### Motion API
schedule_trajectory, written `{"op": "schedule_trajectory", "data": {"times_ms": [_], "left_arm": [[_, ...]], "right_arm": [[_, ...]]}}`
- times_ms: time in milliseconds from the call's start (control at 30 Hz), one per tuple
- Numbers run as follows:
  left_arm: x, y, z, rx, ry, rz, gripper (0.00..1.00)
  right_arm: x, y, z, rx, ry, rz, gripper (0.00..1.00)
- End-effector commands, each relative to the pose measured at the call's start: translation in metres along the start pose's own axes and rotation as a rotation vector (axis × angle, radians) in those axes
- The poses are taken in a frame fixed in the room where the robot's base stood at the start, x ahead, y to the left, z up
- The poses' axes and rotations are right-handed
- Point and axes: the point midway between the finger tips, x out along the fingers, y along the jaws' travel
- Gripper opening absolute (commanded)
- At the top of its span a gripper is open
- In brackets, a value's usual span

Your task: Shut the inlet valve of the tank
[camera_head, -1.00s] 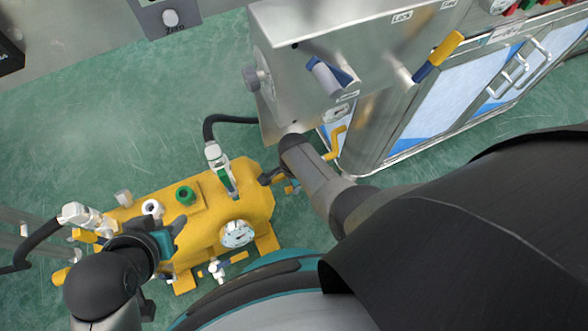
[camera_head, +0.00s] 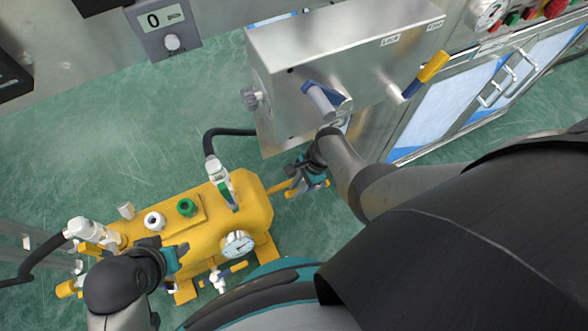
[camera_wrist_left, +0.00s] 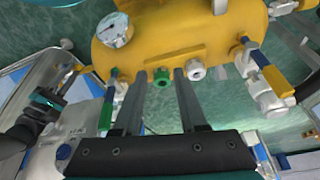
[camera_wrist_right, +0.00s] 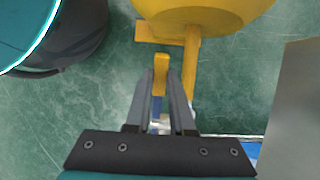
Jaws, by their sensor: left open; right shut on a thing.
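The yellow tank (camera_head: 205,225) has a white valve with a green lever (camera_head: 222,187) on top. Another white valve (camera_head: 82,229) with a yellow-and-blue lever (camera_wrist_left: 267,67) is at its left end, with a black hose. My right gripper (camera_head: 300,178) is beside the tank's right end, shut on a small yellow lever (camera_wrist_right: 160,75), which also shows in the head view (camera_head: 320,187). My left gripper (camera_wrist_left: 160,76) is open and empty above the tank, its fingers to either side of a green fitting (camera_wrist_left: 162,76) in the picture. I cannot tell which valve is the inlet.
A steel machine box (camera_head: 345,75) with levers stands behind my right gripper. A black hose (camera_head: 228,132) runs from the green-lever valve to the box. A gauge (camera_head: 238,244) and another small lever (camera_head: 222,272) are on the tank's near side. Green floor (camera_head: 110,150) is clear behind the tank.

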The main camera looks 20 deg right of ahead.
Motion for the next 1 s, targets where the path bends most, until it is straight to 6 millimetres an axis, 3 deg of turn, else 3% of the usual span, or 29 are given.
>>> {"op": "schedule_trajectory", "data": {"times_ms": [400, 967, 1000], "left_arm": [[-0.02, -0.001, -0.007, -0.001, 0.033, -0.002, 0.41], [-0.025, -0.001, -0.009, -0.002, 0.041, -0.003, 0.41], [-0.025, -0.001, -0.009, -0.002, 0.041, -0.003, 0.41]], "right_arm": [[-0.015, -0.001, -0.007, 0.001, -0.197, -0.001, 0.0], [-0.017, 0.0, -0.008, 0.0, -0.223, 0.0, 0.0], [-0.017, 0.0, -0.008, 0.0, -0.223, 0.0, 0.26]]}}
